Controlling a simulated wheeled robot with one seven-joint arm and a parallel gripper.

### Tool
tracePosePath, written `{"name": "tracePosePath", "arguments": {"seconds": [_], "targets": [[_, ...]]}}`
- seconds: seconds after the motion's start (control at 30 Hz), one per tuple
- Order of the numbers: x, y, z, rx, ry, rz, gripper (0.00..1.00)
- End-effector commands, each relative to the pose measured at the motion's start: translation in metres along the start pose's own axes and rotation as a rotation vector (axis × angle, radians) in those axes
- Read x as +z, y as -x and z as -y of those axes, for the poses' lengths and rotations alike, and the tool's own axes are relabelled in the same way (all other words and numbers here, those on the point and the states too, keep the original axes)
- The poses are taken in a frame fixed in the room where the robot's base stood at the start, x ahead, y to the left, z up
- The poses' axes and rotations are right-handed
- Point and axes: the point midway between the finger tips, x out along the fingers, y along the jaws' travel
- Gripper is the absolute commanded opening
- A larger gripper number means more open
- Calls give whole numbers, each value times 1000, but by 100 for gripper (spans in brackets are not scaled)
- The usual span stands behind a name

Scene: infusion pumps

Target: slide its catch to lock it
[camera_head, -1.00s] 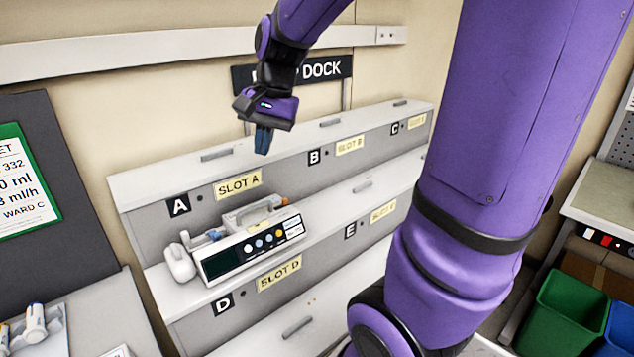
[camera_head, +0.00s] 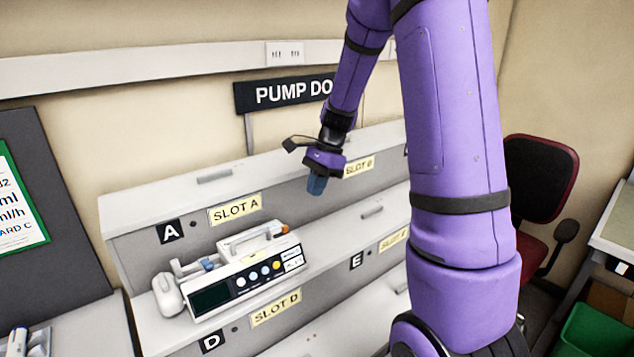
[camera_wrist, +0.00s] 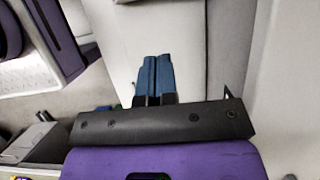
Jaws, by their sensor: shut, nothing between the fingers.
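The white infusion pump (camera_head: 238,284) sits on the dock's middle ledge, below the SLOT A sign (camera_head: 235,209) and above the SLOT D sign (camera_head: 275,308). Its dark screen and row of buttons face front. A grey bar (camera_head: 214,176), possibly a catch, lies on the top ledge above SLOT A; I cannot tell its setting. My gripper (camera_head: 317,186) points down, right of the pump and above it, near the SLOT B sign (camera_head: 359,166). Its blue fingers are together and empty, and show in the wrist view (camera_wrist: 153,75) over a pale surface.
Another grey bar (camera_head: 372,211) lies on the middle ledge, right of the pump. My arm covers the dock's right end. A dark red chair (camera_head: 540,180) and a green bin (camera_head: 590,332) stand at the right. A dark board (camera_head: 60,190) stands at the left.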

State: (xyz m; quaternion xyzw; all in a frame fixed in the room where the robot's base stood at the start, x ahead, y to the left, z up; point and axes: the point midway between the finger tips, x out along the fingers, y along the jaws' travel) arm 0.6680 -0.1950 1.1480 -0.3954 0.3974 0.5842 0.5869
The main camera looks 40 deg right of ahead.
Motion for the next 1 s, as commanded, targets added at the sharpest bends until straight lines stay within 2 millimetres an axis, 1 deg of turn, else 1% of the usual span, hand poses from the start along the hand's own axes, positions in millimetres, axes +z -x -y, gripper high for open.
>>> {"name": "tracePosePath", "arguments": {"seconds": [0.03, 0.33, 0.4, 0.6, 0.73, 1.0], "targets": [[0, -11, -1, 5, -2, 3, 0], [0, -66, -1, 4, 0, 2, 0], [13, -68, 0, 0, 4, 0, 0], [32, -76, 0, 1, 2, 0, 0], [37, -78, 0, 0, 2, 0, 0], [38, -78, 0, 0, 1, 0, 0]]}}
